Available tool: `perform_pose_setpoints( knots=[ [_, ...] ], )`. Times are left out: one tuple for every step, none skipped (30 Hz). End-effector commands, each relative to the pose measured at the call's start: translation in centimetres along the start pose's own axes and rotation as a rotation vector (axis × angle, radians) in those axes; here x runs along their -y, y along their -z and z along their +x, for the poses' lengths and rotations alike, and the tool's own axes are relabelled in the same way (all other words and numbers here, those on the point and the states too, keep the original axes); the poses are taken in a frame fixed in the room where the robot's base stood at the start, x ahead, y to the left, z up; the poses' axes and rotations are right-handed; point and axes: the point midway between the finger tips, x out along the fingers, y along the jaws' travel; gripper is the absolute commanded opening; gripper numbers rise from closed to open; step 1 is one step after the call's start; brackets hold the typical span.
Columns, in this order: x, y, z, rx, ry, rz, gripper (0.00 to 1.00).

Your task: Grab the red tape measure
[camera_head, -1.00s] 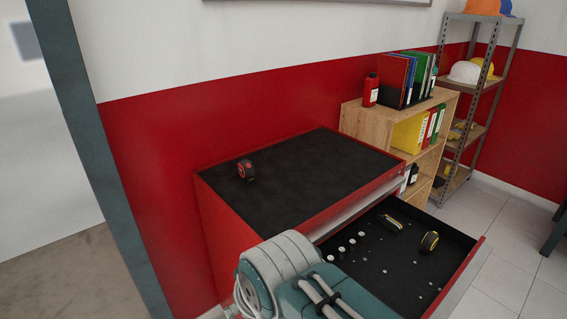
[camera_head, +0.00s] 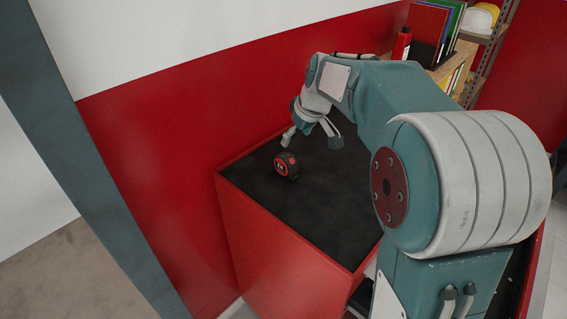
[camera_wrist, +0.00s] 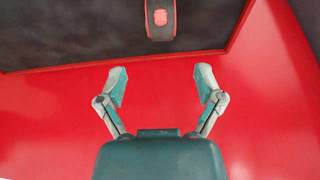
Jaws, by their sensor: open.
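The red tape measure (camera_head: 286,165), red and black, stands on the black top of the red tool cabinet (camera_head: 262,240), near its left end. My gripper (camera_head: 312,141) is open and empty, above the cabinet top and just behind and to the right of the tape measure in the head view. In the wrist view the tape measure (camera_wrist: 160,18) is at the top edge, partly cut off. There my open gripper (camera_wrist: 161,85) has its two fingers spread below it, apart from it, with the red cabinet side behind them.
A red wall (camera_head: 180,130) runs behind the cabinet. A wooden shelf (camera_head: 462,62) with binders and a red bottle (camera_head: 402,43) stands at the back right. My arm covers most of the cabinet's right side. The rest of the visible cabinet top is clear.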

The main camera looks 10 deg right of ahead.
Motion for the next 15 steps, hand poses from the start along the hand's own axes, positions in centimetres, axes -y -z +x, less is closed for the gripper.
perform_pose_setpoints(
  knots=[
    [-0.3, 0.3, 0.4, 0.000, 0.003, -0.007, 0.86],
    [-0.4, 0.4, 0.7, 0.001, 0.005, -0.011, 0.86],
    [-0.4, 0.5, 1.0, 0.001, 0.006, -0.015, 0.86],
    [-0.4, 0.6, 1.3, 0.001, 0.006, -0.016, 0.86],
    [-0.3, 0.6, 1.7, 0.002, 0.006, -0.017, 0.86],
    [-0.2, 0.6, 2.4, 0.004, 0.007, -0.017, 0.86],
    [-0.2, 0.6, 3.0, 0.005, 0.007, -0.017, 0.86],
    [-0.1, 0.7, 3.5, 0.004, 0.005, -0.017, 0.86],
    [-0.1, 0.7, 4.2, 0.005, 0.005, -0.017, 0.86],
    [-0.1, 0.7, 4.7, 0.005, 0.005, -0.017, 0.86],
    [-0.1, 0.7, 5.1, 0.005, 0.005, -0.017, 0.86],
    [-0.1, 0.7, 5.6, 0.004, 0.005, -0.017, 0.86],
    [-0.1, 0.7, 5.9, 0.003, 0.004, -0.017, 0.86],
    [-0.1, 0.7, 6.1, 0.003, 0.004, -0.017, 0.86],
    [-0.1, 0.6, 6.3, 0.003, 0.004, -0.017, 0.86]
  ],
)
